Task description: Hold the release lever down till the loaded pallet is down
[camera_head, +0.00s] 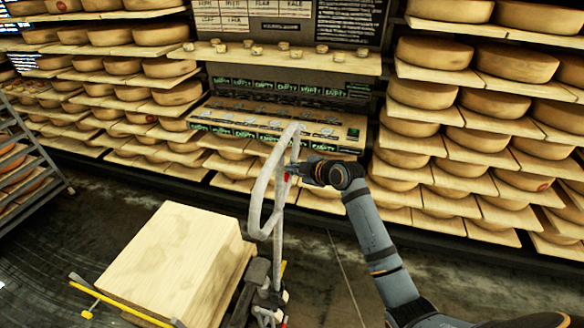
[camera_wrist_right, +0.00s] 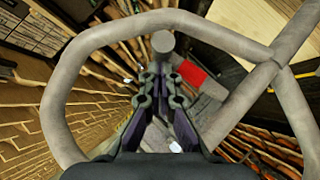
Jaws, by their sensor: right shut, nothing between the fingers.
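A grey looped pallet truck handle (camera_head: 256,205) stands upright at the middle of the head view; its loop (camera_wrist_right: 58,110) frames the right wrist view. A small red part (camera_head: 287,178), apparently the release lever, shows inside the loop and as a red block (camera_wrist_right: 193,74) in the wrist view. My right gripper (camera_head: 294,170) is shut and empty at the handle, its fingertips (camera_wrist_right: 164,82) just left of the red block in the wrist view. I cannot tell whether they touch it. The load is a big pale wooden block (camera_head: 180,258); its pallet and floor gap are mostly hidden.
Shelves of cheese wheels (camera_head: 430,52) line the back wall, with a lit counter (camera_head: 275,125) in the middle. A metal rack (camera_head: 38,165) stands at the left. A yellow bar (camera_head: 95,292) shows beside the load. Dark floor (camera_head: 105,200) is open behind and left of the load.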

